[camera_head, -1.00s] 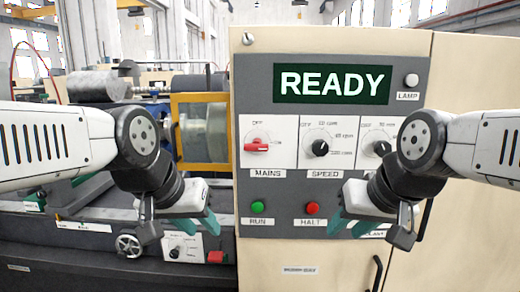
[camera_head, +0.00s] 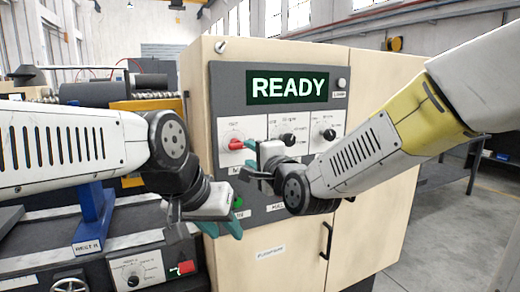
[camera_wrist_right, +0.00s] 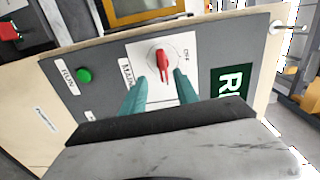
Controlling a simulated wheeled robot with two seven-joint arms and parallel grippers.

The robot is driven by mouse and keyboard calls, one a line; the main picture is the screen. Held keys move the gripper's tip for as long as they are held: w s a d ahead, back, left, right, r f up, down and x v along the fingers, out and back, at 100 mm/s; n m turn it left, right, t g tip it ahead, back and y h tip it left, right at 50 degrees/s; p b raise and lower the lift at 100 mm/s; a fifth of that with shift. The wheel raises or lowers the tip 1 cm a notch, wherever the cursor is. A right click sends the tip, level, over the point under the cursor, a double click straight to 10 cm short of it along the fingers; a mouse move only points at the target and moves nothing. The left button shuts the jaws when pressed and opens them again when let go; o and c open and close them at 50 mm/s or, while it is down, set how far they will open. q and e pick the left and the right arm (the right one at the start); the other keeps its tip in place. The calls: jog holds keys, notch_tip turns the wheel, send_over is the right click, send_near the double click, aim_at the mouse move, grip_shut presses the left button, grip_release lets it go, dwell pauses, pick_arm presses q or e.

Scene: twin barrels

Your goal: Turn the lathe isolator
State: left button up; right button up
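The isolator is a red-handled rotary switch (camera_head: 237,144) over the MAINS label on the grey control panel. Its handle lies roughly level across its white plate, with OFF printed above. In the right wrist view the red handle (camera_wrist_right: 163,65) shows just beyond and between my two teal fingertips, not visibly touching them. My right gripper (camera_head: 250,171) is open in front of the panel, just below and right of the switch, covering part of the MAINS label. My left gripper (camera_head: 222,229) appears open and empty, low in front of the cabinet's left edge.
The display (camera_head: 288,87) reads READY. Two black knobs (camera_head: 288,139) sit right of the isolator. A green RUN button (camera_wrist_right: 84,75) is below it. A blue stand (camera_head: 93,215) and a red switch (camera_head: 181,268) are on the lathe at left. Open floor lies right of the cabinet.

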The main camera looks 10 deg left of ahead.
aim_at(241, 147)
jog(key=shift+m, duration=0.3)
jog(key=x, duration=0.7)
jog(key=shift+w+a+r, duration=0.25)
jog(key=shift+a+r, duration=0.05)
jog(key=shift+a, duration=0.05)
jog(key=shift+c, duration=0.3)
grip_shut()
